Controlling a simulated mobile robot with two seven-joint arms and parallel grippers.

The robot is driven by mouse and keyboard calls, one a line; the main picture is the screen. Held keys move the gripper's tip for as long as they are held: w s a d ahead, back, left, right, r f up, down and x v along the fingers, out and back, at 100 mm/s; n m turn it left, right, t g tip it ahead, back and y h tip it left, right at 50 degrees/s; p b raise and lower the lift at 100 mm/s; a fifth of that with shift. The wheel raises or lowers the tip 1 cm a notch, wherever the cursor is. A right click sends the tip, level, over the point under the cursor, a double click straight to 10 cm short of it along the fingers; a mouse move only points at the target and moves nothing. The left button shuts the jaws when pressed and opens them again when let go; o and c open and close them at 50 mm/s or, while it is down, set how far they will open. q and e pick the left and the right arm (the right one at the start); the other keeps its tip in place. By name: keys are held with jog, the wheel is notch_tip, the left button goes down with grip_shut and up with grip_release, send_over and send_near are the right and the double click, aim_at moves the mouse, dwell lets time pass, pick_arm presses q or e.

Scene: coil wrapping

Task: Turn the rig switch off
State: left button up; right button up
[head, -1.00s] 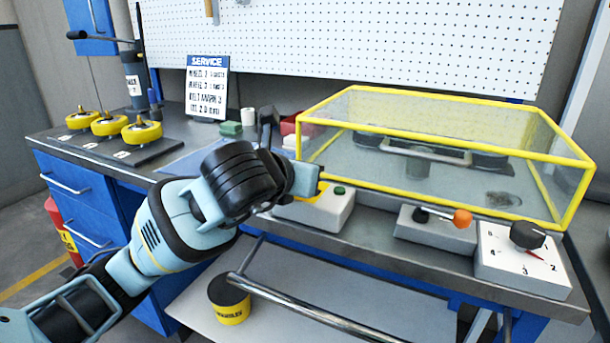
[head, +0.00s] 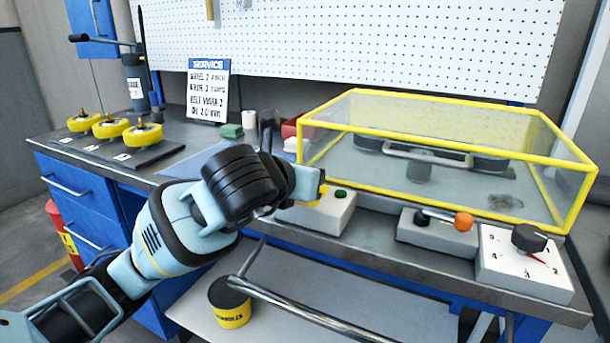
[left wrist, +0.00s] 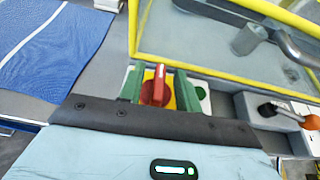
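The rig switch is a red rotary knob (left wrist: 155,90) on a yellow plate, seen in the left wrist view. It sits on a pale switch box (head: 328,214) that also carries a green button (head: 340,193). In the head view my left gripper (head: 308,188) is at the box and hides the knob. In the left wrist view the green fingers of my left gripper (left wrist: 160,88) stand apart, one on each side of the knob. Yellow plate shows between knob and right finger; contact on the left side is unclear. My right gripper is in neither view.
A yellow-framed clear guard (head: 450,190) stands just behind the box. To its right are an orange-tipped lever (head: 463,222) and a dial box (head: 525,262). A blue mat (left wrist: 50,50) lies left of the switch. A handrail (head: 310,315) runs below the bench edge.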

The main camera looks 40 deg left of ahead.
pick_arm(q)
jog(key=v, duration=0.7)
jog(key=shift+s+p, duration=0.25)
jog(key=shift+p, duration=0.1)
jog(key=shift+d, duration=0.15)
